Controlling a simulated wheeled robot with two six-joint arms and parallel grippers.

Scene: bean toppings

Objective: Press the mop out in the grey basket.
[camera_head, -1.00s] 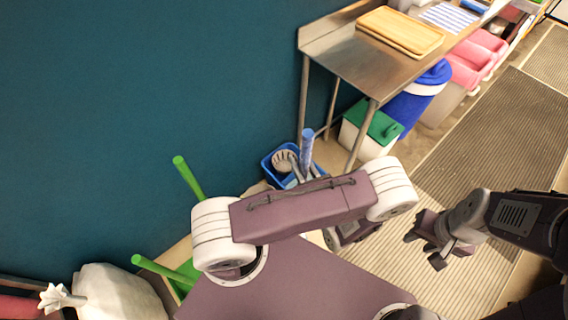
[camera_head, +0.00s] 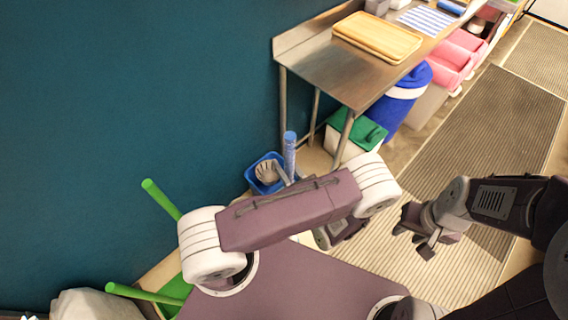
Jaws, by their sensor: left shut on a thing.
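The mop's blue handle (camera_head: 289,152) stands nearly upright at the blue bucket (camera_head: 251,180) on the floor by the wall. The round grey basket (camera_head: 265,172) shows at the bucket's top, left of the handle. The mop's head and lower handle are hidden behind my mauve arm link. My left gripper (camera_head: 287,178) is shut on the mop's handle; only a little grey of it shows beside the handle, the rest is behind the link. My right gripper (camera_head: 416,240) is empty, its fingers apart, over the mat at the right.
A steel table (camera_head: 318,65) with a wooden board (camera_head: 376,38) stands behind the bucket. Under it are a green-lidded bin (camera_head: 350,132) and a blue bin (camera_head: 402,100). Green handles (camera_head: 160,198) stand at the left. The striped mat (camera_head: 500,130) is clear.

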